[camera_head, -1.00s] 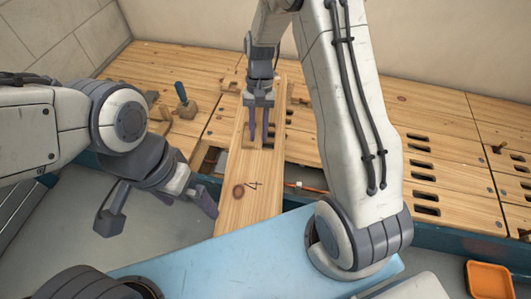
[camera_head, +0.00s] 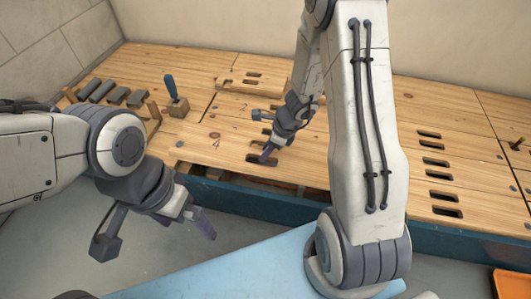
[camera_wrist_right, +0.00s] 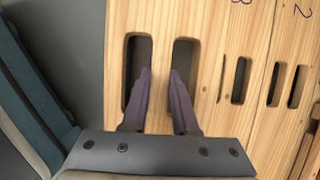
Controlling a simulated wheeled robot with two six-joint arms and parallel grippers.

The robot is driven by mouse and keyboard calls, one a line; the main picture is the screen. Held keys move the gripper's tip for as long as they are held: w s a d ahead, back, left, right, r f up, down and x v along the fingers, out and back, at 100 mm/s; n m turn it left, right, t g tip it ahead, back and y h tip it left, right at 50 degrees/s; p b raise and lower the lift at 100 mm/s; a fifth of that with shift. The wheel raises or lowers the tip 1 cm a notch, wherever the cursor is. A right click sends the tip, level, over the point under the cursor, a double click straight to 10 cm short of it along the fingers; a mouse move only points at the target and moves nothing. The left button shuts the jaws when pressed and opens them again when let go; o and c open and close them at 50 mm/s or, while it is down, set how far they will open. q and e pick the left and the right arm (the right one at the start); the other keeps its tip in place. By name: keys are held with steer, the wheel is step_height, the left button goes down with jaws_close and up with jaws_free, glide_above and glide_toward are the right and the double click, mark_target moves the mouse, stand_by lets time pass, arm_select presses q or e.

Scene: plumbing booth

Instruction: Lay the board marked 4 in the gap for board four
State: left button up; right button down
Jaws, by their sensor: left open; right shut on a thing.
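My right gripper (camera_head: 267,154) is shut on a slotted board (camera_head: 232,152) at the front of the bench. In the right wrist view my right gripper (camera_wrist_right: 160,76) has a finger in each of two slots and grips the bar of wood (camera_wrist_right: 162,52) between them. My left gripper (camera_head: 202,222) is open and empty, in front of the bench.
Board 2 (camera_wrist_right: 292,45) lies beyond board 3. A blue-handled tool (camera_head: 171,88) stands on a wooden block (camera_head: 178,108) at the back left, near several dark blocks (camera_head: 105,92). A light-blue surface (camera_head: 225,272) and an orange tray (camera_head: 510,282) are in front.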

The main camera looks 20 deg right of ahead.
steer(key=shift+f+b, duration=2.45)
steer(key=shift+f, duration=0.1)
steer(key=shift+f, duration=0.1)
steer(key=shift+f+b, duration=0.4)
steer(key=shift+b, duration=0.1)
steer(key=shift+f+b, duration=1.3)
steer(key=c, duration=0.6)
jaws_free()
